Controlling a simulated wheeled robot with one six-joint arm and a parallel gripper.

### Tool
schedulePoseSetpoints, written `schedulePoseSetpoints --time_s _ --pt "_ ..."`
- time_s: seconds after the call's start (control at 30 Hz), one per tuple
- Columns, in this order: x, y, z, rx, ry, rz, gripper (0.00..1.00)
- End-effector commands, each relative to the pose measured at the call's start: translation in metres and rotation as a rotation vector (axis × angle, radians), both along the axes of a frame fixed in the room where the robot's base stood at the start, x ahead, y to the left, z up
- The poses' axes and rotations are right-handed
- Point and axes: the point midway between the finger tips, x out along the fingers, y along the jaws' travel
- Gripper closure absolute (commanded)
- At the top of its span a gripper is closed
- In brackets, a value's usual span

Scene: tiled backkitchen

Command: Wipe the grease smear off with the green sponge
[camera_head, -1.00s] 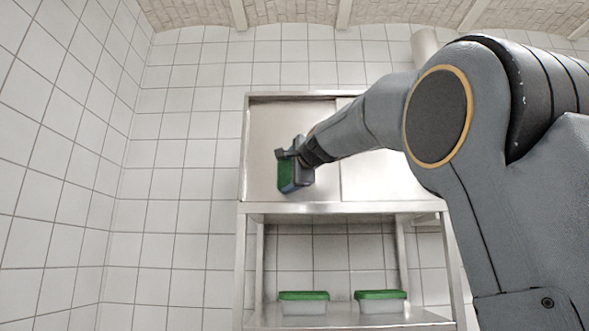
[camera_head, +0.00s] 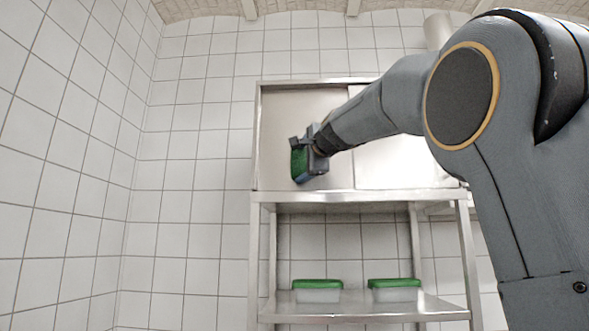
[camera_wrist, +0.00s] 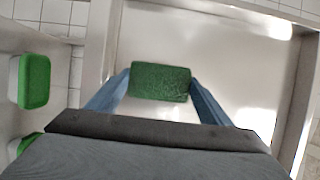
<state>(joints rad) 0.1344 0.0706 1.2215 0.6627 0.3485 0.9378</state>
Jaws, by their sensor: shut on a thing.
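My gripper (camera_head: 311,160) is shut on the green sponge (camera_head: 299,163), which is held between the two blue fingers. The sponge also shows in the wrist view (camera_wrist: 160,82), where my gripper (camera_wrist: 160,88) grips it at both sides. The sponge is in front of the left steel door panel of the wall cabinet (camera_head: 275,130). I cannot tell whether it touches the panel. No grease smear can be made out in either view; the arm and sponge hide part of the panels.
A steel shelf (camera_head: 350,309) below the cabinet holds two containers with green lids, a left one (camera_head: 317,290) and a right one (camera_head: 394,289). The containers also show at the left of the wrist view (camera_wrist: 33,82). Tiled walls (camera_head: 90,150) stand left and behind.

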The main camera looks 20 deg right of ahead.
Motion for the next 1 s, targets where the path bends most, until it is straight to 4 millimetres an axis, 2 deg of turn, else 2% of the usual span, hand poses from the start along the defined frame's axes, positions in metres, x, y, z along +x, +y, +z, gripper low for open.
schedulePoseSetpoints --time_s 0.27,0.63,1.0 --pt "-0.002 -0.007 0.0 0.001 -0.001 0.0 0.45" --pt "-0.008 -0.035 0.0 0.001 -0.002 -0.002 0.45" --pt "-0.013 -0.05 0.0 0.001 -0.001 -0.002 0.45"
